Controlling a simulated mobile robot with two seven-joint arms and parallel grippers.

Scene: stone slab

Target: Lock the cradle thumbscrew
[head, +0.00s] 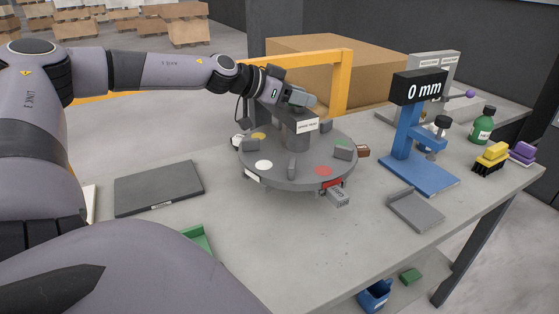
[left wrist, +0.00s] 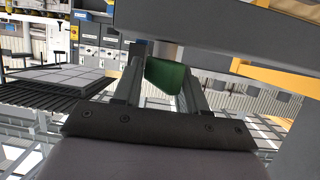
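My left gripper (head: 308,100) is over the round grey turntable (head: 285,181), close to the top of its central post (head: 296,139) with a white label. In the left wrist view its two fingers (left wrist: 160,88) stand apart. I cannot tell whether this knob is the cradle thumbscrew. My right gripper is out of view.
A grey tray (head: 416,211) lies before the blue stand. A green bottle (head: 482,125) and yellow and purple brushes (head: 491,154) are at the right edge. A dark flat plate (head: 159,188) lies left. A yellow rail (head: 342,82) and large carton (head: 375,68) stand behind.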

